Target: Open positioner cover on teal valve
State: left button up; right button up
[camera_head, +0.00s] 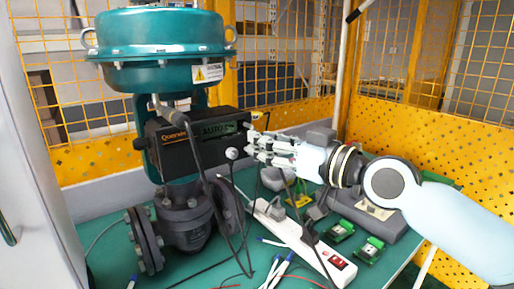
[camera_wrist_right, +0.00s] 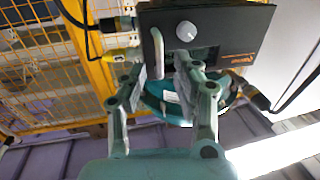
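The teal valve (camera_head: 160,45) stands upright at the left of the head view, with a dark flanged body below. Its positioner (camera_head: 185,140) is a black box with orange lettering and an "AUTO" display; the cover looks closed. A round pale knob (camera_head: 232,153) is on its side. In the right wrist view the positioner (camera_wrist_right: 220,32) appears upside down, with the knob (camera_wrist_right: 186,31) and a silver handle (camera_wrist_right: 158,46). Contact is unclear. My left gripper is out of view.
A white power strip (camera_head: 310,240), green circuit boards (camera_head: 370,248) and pens (camera_head: 275,272) lie on the teal table (camera_head: 395,262). Black cables (camera_head: 213,185) hang in front of the valve. Yellow mesh fencing (camera_head: 90,155) stands behind. A grey panel (camera_head: 35,130) is at left.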

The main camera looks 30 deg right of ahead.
jog(key=x, duration=0.2)
jog(key=shift+w+a, duration=0.15)
jog(key=shift+w, duration=0.15)
grip_shut()
dwell(0.3)
